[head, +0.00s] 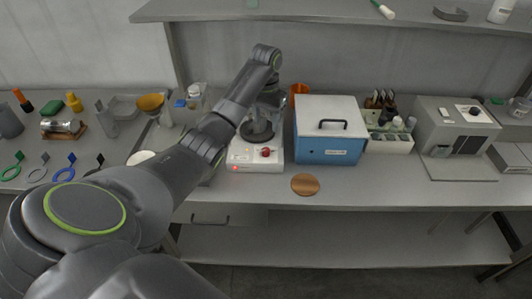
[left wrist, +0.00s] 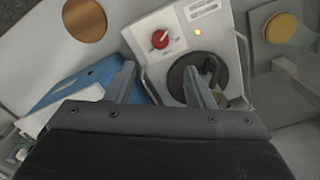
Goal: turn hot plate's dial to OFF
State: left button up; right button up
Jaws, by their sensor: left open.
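The white hot plate (head: 242,158) stands on the bench at the middle of the head view, with a lit red lamp at its front left. The hot plate (left wrist: 178,18) also has a lit yellowish lamp there. My left gripper (left wrist: 161,77) is open and empty, its fingertips apart from the dial and pointing towards it. In the head view my left arm reaches over the hot plate. My right gripper is not in view.
A blue box with a white lid (head: 329,151) stands close right of the hot plate. A round copper-brown disc (head: 305,184) lies in front of it. Tools and bottles crowd the left bench. The front bench strip right of the disc is clear.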

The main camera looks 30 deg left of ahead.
aim_at(266, 150)
pick_arm(q)
notch_tip(266, 150, down, 10)
jog(key=shift+p, duration=0.8)
jog(key=shift+f, duration=0.65)
jog(key=shift+c, duration=0.4)
jog(key=c, duration=0.9)
